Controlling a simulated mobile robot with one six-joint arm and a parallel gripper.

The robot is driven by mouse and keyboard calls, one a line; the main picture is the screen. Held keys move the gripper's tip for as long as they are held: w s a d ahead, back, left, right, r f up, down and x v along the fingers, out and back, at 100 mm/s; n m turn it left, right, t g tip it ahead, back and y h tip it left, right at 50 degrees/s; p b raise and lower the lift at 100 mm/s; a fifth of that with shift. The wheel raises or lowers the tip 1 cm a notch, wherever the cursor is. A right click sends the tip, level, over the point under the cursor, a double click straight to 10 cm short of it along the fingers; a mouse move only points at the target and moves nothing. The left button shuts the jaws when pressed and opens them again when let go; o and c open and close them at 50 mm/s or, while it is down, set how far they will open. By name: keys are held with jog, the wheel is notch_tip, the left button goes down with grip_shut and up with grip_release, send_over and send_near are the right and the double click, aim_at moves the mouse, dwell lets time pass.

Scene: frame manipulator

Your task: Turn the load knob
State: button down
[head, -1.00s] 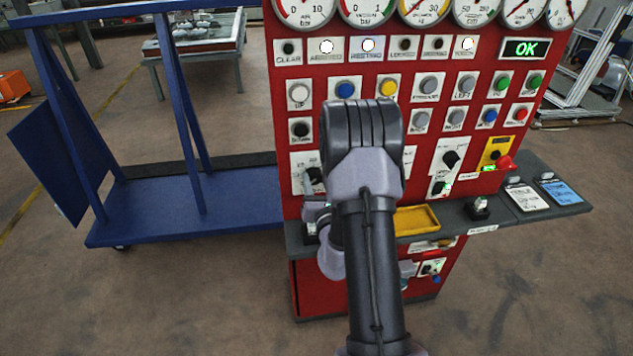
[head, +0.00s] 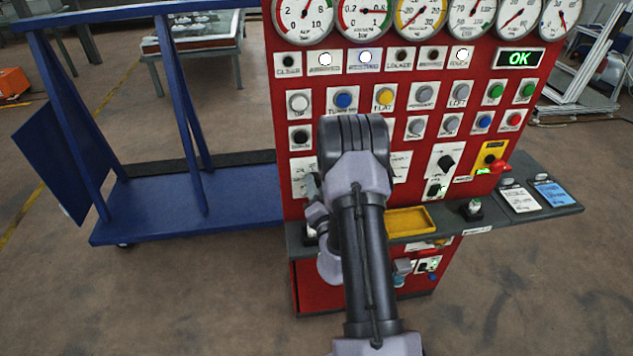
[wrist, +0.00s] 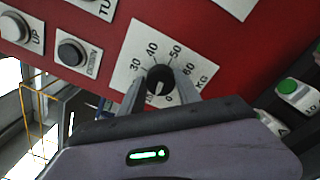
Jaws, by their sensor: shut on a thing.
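The load knob (wrist: 159,76) is a round black knob with a light pointer mark, on a white dial plate (wrist: 137,70) marked up to 60 and KG. It shows in the wrist view at the centre. My gripper (wrist: 161,84) has its two grey fingers closed on either side of the knob, shut on it. The pointer aims toward the lower side of the scale, near 0. In the head view the dial plate (head: 300,168) shows at the panel's left edge, and my arm hides the knob and fingertips.
The red panel (head: 440,90) carries gauges, lamps and buttons. A shelf (head: 455,222) juts out below with a yellow tray (head: 408,221). In the wrist view, UP (wrist: 14,28) and DOWN (wrist: 70,53) buttons sit left of the knob. A blue cart (head: 180,215) stands at left.

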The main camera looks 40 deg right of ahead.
jog(key=m+p, duration=0.4)
jog(key=m, duration=0.6)
jog(key=m+h+p, duration=0.1)
jog(key=m+p, duration=0.4)
jog(key=m, duration=0.5)
jog(key=shift+w+a+f+g, duration=0.1)
jog(key=shift+w+f+g, duration=0.1)
jog(key=shift+g, duration=0.1)
jog(key=c, duration=0.8)
grip_release()
jog(key=shift+f, duration=0.1)
jog(key=shift+c, duration=0.2)
jog(key=shift+s, duration=0.15)
